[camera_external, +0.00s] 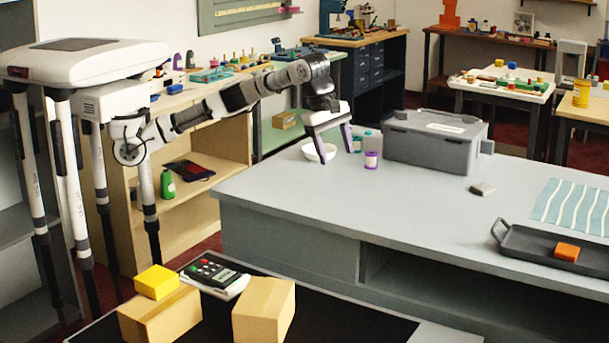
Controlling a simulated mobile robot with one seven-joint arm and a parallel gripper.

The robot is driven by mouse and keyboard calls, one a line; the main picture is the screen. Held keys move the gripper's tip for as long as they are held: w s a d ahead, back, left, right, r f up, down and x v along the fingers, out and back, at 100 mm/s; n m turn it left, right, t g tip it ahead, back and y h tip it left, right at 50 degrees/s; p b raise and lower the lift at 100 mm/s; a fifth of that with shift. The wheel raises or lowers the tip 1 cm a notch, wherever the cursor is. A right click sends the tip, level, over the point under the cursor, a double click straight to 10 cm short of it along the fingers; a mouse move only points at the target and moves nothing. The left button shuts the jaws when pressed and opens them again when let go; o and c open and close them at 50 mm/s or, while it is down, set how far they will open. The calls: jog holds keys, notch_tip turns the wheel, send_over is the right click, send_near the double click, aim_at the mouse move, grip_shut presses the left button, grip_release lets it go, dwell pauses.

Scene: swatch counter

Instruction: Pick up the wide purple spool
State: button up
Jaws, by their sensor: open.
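A small spool (371,161) with purple ends and a pale middle stands upright on the grey counter, left of a grey lidded case. My gripper (336,146) is open and points down over the counter, just left of the spool. Its right finger is close to the spool; I cannot tell from this one view whether they touch. Nothing shows between the fingers except part of the white bowl (310,155) behind or below them.
The grey case (433,142) stands right of the spool. Small containers (370,137) stand behind it. The counter's front middle (370,210) is clear.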

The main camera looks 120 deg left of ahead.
jog(key=s+a+r+n+y+b, duration=0.1)
jog(key=s+a+r+n, duration=0.15)
jog(key=a+n, duration=0.55)
jog(key=s+a+r+n+y+b, duration=0.1)
jog(key=s+a+n, duration=0.25)
jog(key=a, duration=0.85)
jog(key=p, duration=0.1)
send_over(371, 153)
jog(key=s+d, duration=0.1)
jog(key=s, duration=0.1)
jog(key=shift+n+t, duration=0.3)
jog(key=shift+n, duration=0.15)
notch_tip(371, 153, down, 8)
jog(key=shift+r, duration=0.25)
jog(key=shift+p+x, duration=0.9)
jog(key=shift+x, duration=2.15)
jog(key=shift+d, duration=0.2)
jog(key=c, duration=1)
